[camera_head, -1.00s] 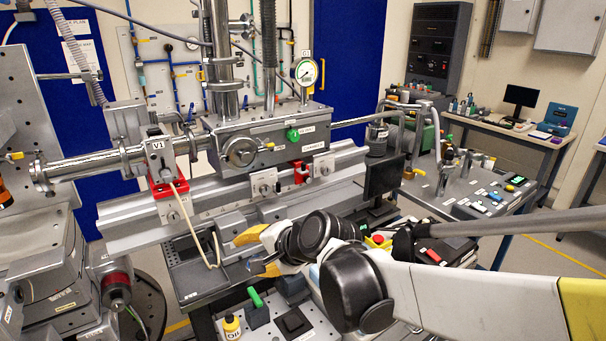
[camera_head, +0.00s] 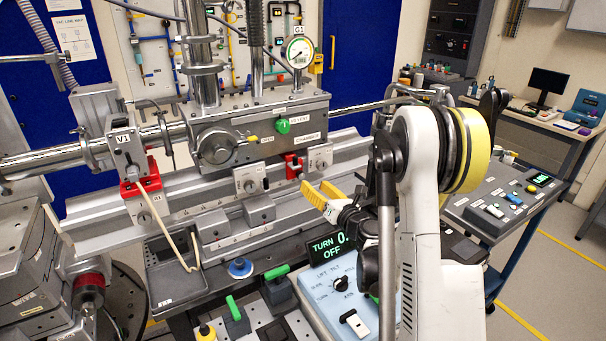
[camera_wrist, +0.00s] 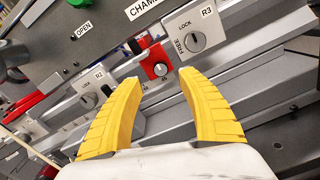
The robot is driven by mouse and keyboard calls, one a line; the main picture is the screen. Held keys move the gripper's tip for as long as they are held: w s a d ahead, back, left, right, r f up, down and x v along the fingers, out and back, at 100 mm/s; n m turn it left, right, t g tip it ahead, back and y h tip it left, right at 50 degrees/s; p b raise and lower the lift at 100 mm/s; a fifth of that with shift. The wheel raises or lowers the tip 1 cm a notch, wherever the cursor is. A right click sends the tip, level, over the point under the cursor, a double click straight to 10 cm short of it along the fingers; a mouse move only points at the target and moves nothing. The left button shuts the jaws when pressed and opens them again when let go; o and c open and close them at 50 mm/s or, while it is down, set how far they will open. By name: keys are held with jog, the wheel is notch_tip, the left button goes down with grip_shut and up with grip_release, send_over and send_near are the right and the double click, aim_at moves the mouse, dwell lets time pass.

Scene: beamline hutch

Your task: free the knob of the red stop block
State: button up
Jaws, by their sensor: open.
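The red stop block (camera_head: 294,165) sits on the grey rail between two light-grey locking clamps, under the chamber box. In the wrist view the red block (camera_wrist: 154,66) shows a small round knob (camera_wrist: 160,69) on its front face. My gripper (camera_head: 314,186) has yellow fingers, open and empty, just below and right of the block. In the wrist view my gripper (camera_wrist: 160,78) points at the block, and the knob appears between the fingertips. The fingers do not appear to touch it. How the knob is set cannot be read.
Clamp R3 (camera_wrist: 192,37), with LOCK and FREE marks, is close by on the right. Clamp R2 (camera_wrist: 96,88) is on the left. A second red block (camera_head: 140,187) sits under V1. The chamber box (camera_head: 255,125) overhangs above. A control box (camera_head: 345,290) reading OFF stands below.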

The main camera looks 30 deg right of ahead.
aim_at(302, 175)
jog(key=w+b, duration=0.1)
jog(key=w, duration=0.6)
jog(key=shift+w+a, duration=0.15)
jog(key=shift+w, duration=0.25)
grip_shut()
